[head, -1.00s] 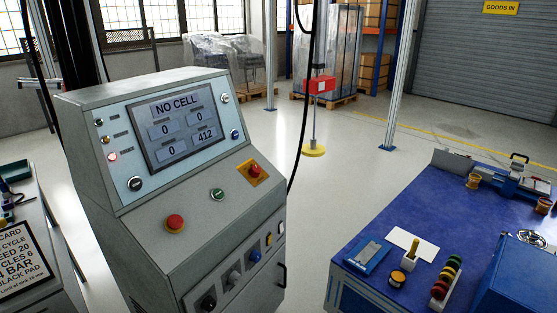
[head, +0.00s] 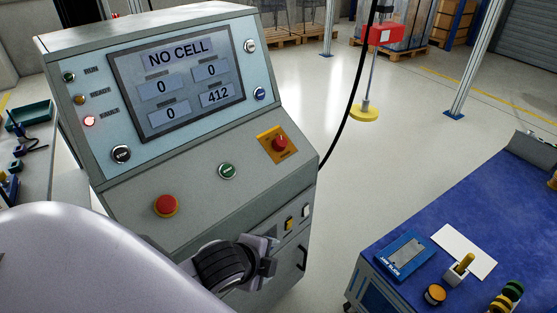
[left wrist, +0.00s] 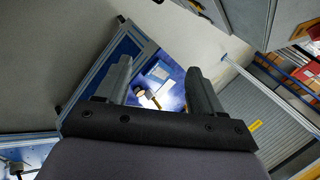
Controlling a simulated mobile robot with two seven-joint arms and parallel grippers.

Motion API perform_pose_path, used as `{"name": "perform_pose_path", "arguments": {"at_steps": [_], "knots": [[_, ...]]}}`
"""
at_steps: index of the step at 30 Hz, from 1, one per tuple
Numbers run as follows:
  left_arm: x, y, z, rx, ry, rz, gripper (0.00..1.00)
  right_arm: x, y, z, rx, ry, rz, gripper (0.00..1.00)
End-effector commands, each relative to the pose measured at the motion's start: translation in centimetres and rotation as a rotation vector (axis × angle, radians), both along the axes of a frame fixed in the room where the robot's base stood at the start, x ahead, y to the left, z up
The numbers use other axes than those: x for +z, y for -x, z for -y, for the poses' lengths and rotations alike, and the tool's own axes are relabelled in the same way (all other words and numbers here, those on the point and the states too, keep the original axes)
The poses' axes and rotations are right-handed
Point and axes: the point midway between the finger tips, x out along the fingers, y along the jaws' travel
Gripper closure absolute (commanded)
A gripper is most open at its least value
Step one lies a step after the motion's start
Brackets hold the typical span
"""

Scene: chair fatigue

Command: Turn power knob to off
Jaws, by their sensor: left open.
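The grey control console (head: 140,195) fills the left and middle of the head view. A red knob on a yellow-orange plate (head: 265,155) is at the right of its sloped panel; its lettering is too small to read. My left gripper (head: 266,250) is in front of the console's lower front, below and slightly left of this knob and apart from it. It hides several lower controls. In the left wrist view its two fingers (left wrist: 158,68) are spread with nothing between them. My right gripper is not in view.
A red mushroom button (head: 166,205) and a green button (head: 227,171) are near the knob. A screen (head: 178,80) reads NO CELL. A black cable (head: 352,105) hangs to the right. A blue-topped bench (head: 440,220) stands at right, with clear floor between.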

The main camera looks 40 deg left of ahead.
Motion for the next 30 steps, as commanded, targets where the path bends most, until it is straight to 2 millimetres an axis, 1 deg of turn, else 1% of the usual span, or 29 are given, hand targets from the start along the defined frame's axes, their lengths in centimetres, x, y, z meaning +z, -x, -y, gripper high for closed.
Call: {"name": "perform_pose_path", "arguments": {"at_steps": [1,5,6,8,9,12,15,18,21,24,27,30], "knots": [[0.3,-1.8,-0.7,-0.112,-0.106,0.039,0.33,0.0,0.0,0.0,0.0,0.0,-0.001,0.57],[1.3,-5.9,-2.3,-0.41,-0.407,0.13,0.33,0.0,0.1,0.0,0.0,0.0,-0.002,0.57],[1.7,-7.2,-2.9,-0.496,-0.505,0.155,0.33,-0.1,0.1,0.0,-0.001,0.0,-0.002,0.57],[2.4,-9.0,-3.9,-0.62,-0.658,0.185,0.33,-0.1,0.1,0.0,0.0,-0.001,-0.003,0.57],[2.9,-10.2,-4.6,-0.698,-0.761,0.203,0.33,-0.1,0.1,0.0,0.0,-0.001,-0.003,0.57],[4.2,-12.8,-6.7,-0.874,-1.017,0.23,0.33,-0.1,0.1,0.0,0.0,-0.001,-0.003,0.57],[5.7,-15.1,-8.8,-1.025,-1.261,0.237,0.33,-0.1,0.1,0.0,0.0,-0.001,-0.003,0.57],[7.3,-16.9,-11.0,-1.149,-1.485,0.224,0.33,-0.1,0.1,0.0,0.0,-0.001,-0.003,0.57],[8.7,-18.3,-12.9,-1.241,-1.67,0.198,0.33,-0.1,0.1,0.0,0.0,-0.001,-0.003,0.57],[9.8,-19.2,-14.3,-1.306,-1.803,0.174,0.33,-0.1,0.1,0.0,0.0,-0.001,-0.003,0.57],[10.3,-19.6,-15.0,-1.342,-1.876,0.157,0.33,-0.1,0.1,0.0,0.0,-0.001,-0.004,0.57],[10.4,-20.0,-15.3,-1.353,-1.9,0.15,0.33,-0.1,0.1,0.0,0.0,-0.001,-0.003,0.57]]}}
